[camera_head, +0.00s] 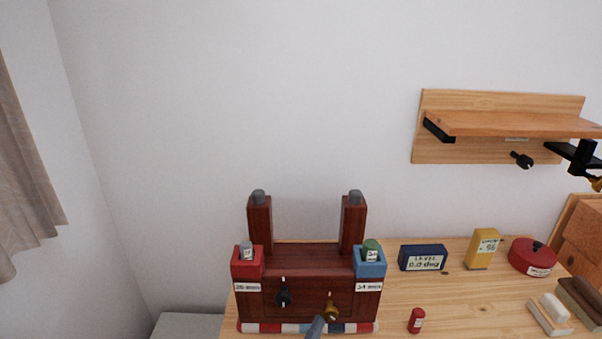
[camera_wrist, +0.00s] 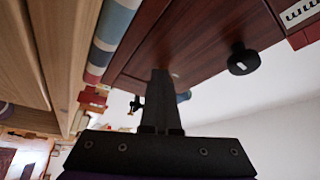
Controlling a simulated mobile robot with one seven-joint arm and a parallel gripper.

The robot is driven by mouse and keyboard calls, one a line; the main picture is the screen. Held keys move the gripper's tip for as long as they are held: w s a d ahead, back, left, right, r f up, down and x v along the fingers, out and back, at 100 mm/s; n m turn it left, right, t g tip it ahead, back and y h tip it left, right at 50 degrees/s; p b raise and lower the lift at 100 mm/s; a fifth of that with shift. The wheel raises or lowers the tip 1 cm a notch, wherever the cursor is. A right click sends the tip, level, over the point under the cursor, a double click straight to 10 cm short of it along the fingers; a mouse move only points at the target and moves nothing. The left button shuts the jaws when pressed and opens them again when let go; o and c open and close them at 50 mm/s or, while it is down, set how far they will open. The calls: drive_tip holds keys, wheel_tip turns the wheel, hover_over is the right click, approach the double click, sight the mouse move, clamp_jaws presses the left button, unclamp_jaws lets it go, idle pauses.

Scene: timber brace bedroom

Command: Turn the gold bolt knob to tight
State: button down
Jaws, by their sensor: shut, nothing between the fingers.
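A dark red wooden stand (camera_head: 310,262) with two upright posts stands on the table. On its front face are a black knob (camera_head: 283,298) and, to the right, a gold knob (camera_head: 331,311) with a small pale mark above it. The black knob (camera_wrist: 243,60) shows right of the fingers. I cannot tell whether the fingers touch the gold knob, which I cannot make out there.
A red holder (camera_head: 248,268) and a blue holder (camera_head: 369,268) sit at the stand's ends. A wall shelf (camera_head: 510,123) at right carries another black knob (camera_head: 521,160) and gold knob (camera_head: 597,184). A small red cylinder (camera_head: 416,320) stands right of the stand.

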drive_tip(key=shift+a+r+p, duration=0.25)
drive_tip(key=shift+r+p, duration=0.6)
drive_tip(key=shift+p, duration=1.15)
drive_tip(key=shift+a, duration=0.1)
drive_tip(key=shift+a+f, duration=0.1)
drive_tip(key=shift+a, duration=0.15)
drive_tip(key=s, duration=0.6)
drive_tip(key=shift+p, duration=0.4)
drive_tip(key=shift+a+f, duration=0.1)
drive_tip(key=shift+w+d+f+b, duration=0.15)
drive_tip(key=shift+w+f+b, duration=0.15)
drive_tip(key=shift+w, duration=0.7)
drive_tip(key=shift+w+d+f+b, duration=0.1)
drive_tip(key=shift+w+f+b, duration=0.15)
drive_tip(key=shift+w, duration=0.8)
drive_tip(key=shift+w+d+f+b, duration=0.15)
drive_tip(key=shift+w+f+b, duration=0.15)
drive_tip(key=shift+w, duration=0.7)
